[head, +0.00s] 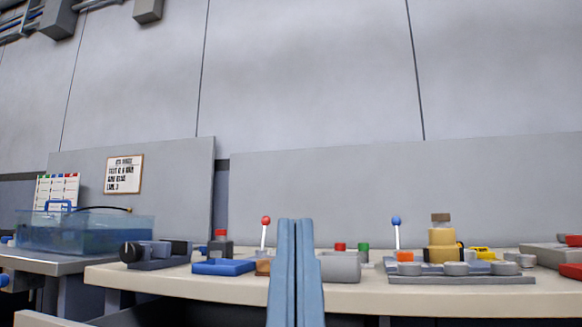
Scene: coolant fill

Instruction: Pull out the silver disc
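Several grey-silver round pieces sit low on a flat grey tray (462,280) at the right of the long bench, among them a left one (409,269), a middle one (456,269) and a right one (502,268). I cannot tell which of them, if any, is the silver disc. A blue-grey upright part of my own arm stands in front of the bench at the centre and hides a strip of it.
The long pale bench (200,281) also holds a blue block (223,267), a red-knobbed lever (265,222), a blue-knobbed lever (396,222) and a yellow bottle (441,238). A clear blue tank (85,232) stands on a grey table at left. Panels rise behind.

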